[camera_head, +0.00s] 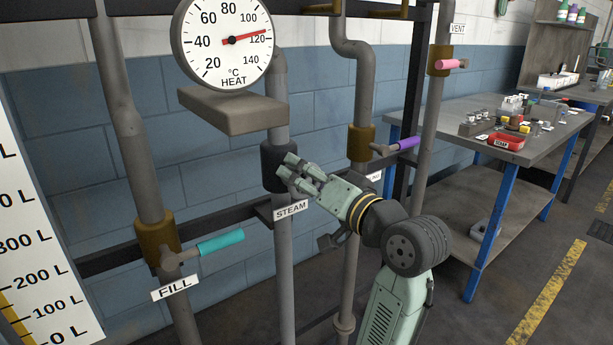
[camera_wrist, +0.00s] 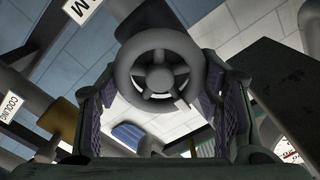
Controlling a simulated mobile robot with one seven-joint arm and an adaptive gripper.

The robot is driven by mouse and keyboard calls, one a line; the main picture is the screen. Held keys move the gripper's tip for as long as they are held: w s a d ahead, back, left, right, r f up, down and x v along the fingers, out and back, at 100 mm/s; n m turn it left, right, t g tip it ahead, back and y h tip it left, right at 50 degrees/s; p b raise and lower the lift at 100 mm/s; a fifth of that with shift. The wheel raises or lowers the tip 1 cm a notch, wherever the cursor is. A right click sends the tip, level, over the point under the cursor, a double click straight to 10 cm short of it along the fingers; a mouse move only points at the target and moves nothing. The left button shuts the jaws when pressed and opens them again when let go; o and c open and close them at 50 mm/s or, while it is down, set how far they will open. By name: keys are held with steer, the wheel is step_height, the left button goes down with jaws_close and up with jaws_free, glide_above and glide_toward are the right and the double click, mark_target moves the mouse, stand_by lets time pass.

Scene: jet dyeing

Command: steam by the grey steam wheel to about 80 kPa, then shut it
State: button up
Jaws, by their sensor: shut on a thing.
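The grey steam wheel (camera_wrist: 160,76), a round handwheel with spokes, fills the middle of the wrist view. Its rim lies between my two fingers. My gripper (camera_head: 291,172) is shut on the wheel at the dark valve body (camera_head: 275,165) on the steam pipe, above the STEAM label (camera_head: 291,210). In the head view my gripper hides most of the wheel. The dial in sight (camera_head: 222,45) is marked HEAT in °C, with its red needle between 100 and 120. I see no kPa gauge in these frames.
The teal FILL handle (camera_head: 220,242) is at left, the purple handle (camera_head: 398,145) at right, the pink VENT handle (camera_head: 452,64) further right. A level scale (camera_head: 40,250) stands at far left. A bench (camera_head: 460,113) with small items is at right. The floor in front is clear.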

steer(key=o, duration=1.2)
steer(key=v, duration=1.2)
